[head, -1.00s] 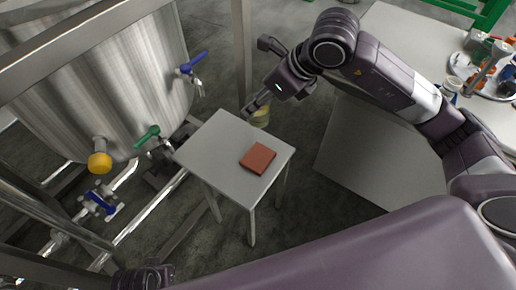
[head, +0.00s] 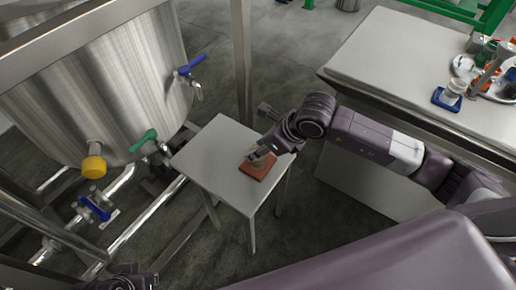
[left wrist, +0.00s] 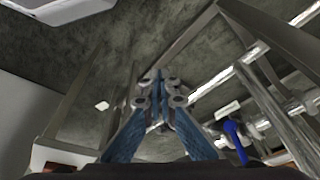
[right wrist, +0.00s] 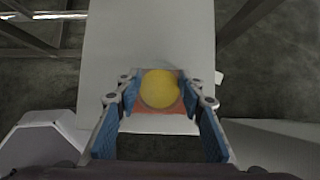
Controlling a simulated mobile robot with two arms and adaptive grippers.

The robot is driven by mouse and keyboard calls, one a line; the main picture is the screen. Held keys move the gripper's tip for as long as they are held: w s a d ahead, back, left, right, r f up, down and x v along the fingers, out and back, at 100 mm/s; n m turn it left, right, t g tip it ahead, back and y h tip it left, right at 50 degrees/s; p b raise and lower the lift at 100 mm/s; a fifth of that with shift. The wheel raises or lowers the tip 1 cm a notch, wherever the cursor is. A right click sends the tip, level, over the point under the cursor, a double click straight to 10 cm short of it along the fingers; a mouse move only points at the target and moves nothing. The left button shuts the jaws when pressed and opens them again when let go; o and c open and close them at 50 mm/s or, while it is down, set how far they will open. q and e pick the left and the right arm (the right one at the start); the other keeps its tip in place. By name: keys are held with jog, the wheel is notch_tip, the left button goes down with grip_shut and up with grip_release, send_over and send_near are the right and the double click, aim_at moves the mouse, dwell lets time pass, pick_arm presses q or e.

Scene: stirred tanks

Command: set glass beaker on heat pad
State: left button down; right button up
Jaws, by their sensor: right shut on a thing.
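The glass beaker with yellow contents (right wrist: 160,88) is between the fingers of my right gripper (right wrist: 160,92), which is shut on it. In the head view the beaker (head: 263,160) is partly hidden by my right gripper (head: 257,157). The flat red-brown heat pad (head: 254,173) lies on the small grey table. In the right wrist view the pad (right wrist: 150,124) shows around and under the beaker. I cannot tell whether the beaker's base touches the pad. My left gripper (left wrist: 157,88) is empty, with its fingertips close together, away from the table.
The small table (head: 215,160) is otherwise clear. A steel tank (head: 100,80) with valves and pipes stands to its left, beside a steel post (head: 241,60). A white bench (head: 400,60) at the right holds a blue pad with a container (head: 453,90) and several bottles.

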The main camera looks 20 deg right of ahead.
jog(key=o, duration=1.3)
jog(key=shift+o, duration=0.2)
jog(key=shift+r, duration=0.1)
pick_arm(q)
notch_tip(320, 180, down, 6)
jog(key=p, duration=0.1)
jog(key=shift+w+d+p, duration=0.15)
jog(key=shift+w+p, duration=0.2)
jog(key=shift+w, duration=0.1)
pick_arm(e)
jog(key=v, duration=1.1)
jog(key=shift+s+d+r, duration=0.2)
jog(key=shift+r, duration=0.15)
